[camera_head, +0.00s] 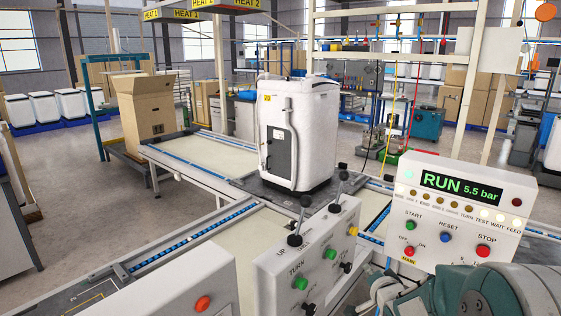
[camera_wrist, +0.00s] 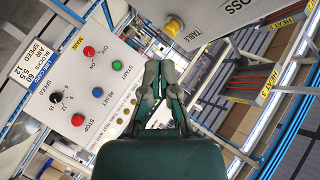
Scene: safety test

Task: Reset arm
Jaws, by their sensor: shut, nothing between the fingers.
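My gripper (camera_wrist: 160,80) is shut and empty in the wrist view, its two fingers together beside a control panel (camera_wrist: 75,100). The wrist view is rotated, so the panel's lettering is turned. The panel carries a green START button (camera_wrist: 117,65), a blue RESET button (camera_wrist: 98,92) and a red STOP button (camera_wrist: 78,119). In the head view the same kind of panel (camera_head: 470,205) stands at the right, its display reading RUN 5.5 bar. Part of my arm shows at the lower right of the head view; the fingertips are hidden there.
A white machine unit (camera_head: 297,130) stands on the conveyor's dark plate. A lever box (camera_head: 300,262) with black-knobbed levers and a panel with a red button (camera_head: 203,303) are in front. An open cardboard box (camera_head: 147,104) is at left. A yellow knob (camera_wrist: 174,26) is near my gripper.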

